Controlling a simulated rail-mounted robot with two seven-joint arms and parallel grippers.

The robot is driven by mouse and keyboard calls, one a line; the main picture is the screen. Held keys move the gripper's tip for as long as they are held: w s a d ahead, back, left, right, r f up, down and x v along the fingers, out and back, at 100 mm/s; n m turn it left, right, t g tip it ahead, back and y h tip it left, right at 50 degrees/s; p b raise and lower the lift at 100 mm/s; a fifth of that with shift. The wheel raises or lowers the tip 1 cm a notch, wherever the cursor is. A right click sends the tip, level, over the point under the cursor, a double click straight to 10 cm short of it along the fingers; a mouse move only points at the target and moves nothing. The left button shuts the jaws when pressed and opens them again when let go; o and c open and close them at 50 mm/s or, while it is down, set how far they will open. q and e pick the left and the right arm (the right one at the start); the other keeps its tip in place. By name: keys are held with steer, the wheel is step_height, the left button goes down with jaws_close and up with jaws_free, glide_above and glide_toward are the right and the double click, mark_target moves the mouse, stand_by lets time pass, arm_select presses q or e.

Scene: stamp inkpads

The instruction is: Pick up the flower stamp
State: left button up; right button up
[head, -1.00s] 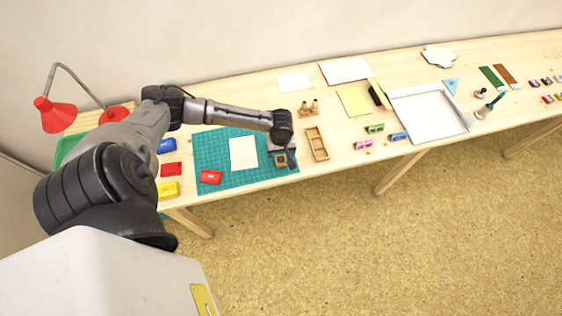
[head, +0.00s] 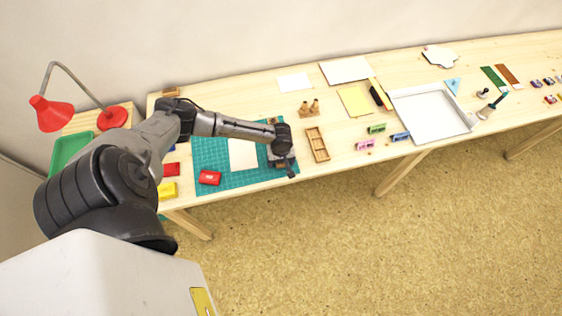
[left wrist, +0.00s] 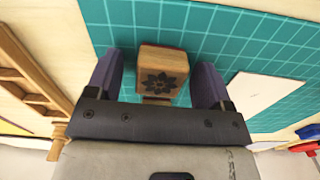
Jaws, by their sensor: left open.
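The flower stamp (left wrist: 162,72) is a wooden block with a dark flower picture on its face, in the left wrist view. It sits at the teal cutting mat (left wrist: 215,38), between the two fingers of my left gripper (left wrist: 160,80). The fingers are open, with a gap on each side of the block. In the head view my left gripper (head: 283,163) is low over the right part of the mat and hides most of the stamp. My right gripper is not in view.
A white paper (head: 243,154) and a red inkpad (head: 210,177) lie on the mat. A wooden divided tray (head: 317,145) stands just right of my left gripper. Small wooden stamps (head: 309,108) stand behind it. A red lamp (head: 55,114) is at the far left.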

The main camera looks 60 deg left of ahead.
arm_select(q)
steer(key=shift+c, duration=0.3)
steer(key=c, duration=0.9)
steer(key=shift+c, duration=0.2)
steer(key=shift+r, duration=0.5)
steer(key=r, duration=0.2)
steer(key=r+p, duration=0.1)
steer(key=shift+w+d+r, duration=0.1)
steer(key=shift+d+r, duration=0.2)
steer(key=shift+r, duration=0.05)
steer(key=w+d+r+p, duration=0.1)
steer(key=w+d+r, duration=0.3)
steer(key=d, duration=0.6)
step_height(320, 180, up, 2)
steer(key=shift+w+r, duration=0.15)
steer(key=shift+r, duration=0.05)
steer(key=shift+d, duration=0.1)
